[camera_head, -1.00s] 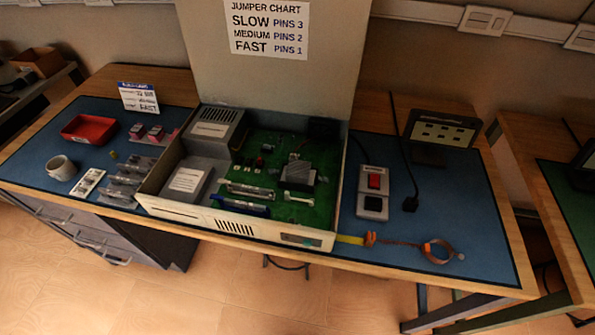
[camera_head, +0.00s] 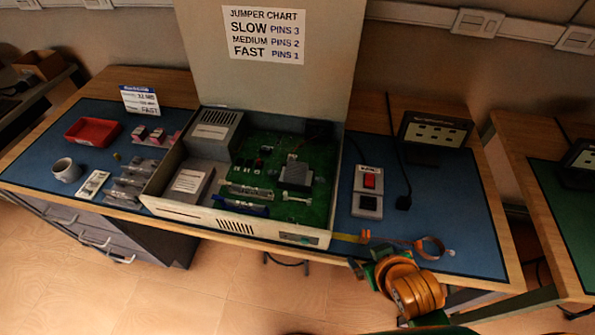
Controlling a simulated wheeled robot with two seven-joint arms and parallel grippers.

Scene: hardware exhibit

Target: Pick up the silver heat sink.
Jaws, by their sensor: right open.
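A grey block that looks like the silver heat sink (camera_head: 296,174) sits on the green circuit board (camera_head: 325,195) inside the open computer case (camera_head: 240,226). My right gripper (camera_head: 358,265) is at the table's front edge, below and right of the case, well apart from the heat sink. It is small and partly hidden by my orange wrist, and it looks open and empty. My left gripper is not in view.
The case's raised lid bears a jumper chart (camera_head: 265,35). A box with a red switch (camera_head: 369,182), a wrist strap (camera_head: 430,246) and a small dark panel (camera_head: 435,132) are on the right. A red tray (camera_head: 92,131), cup (camera_head: 65,170) and several grey parts (camera_head: 124,183) lie left.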

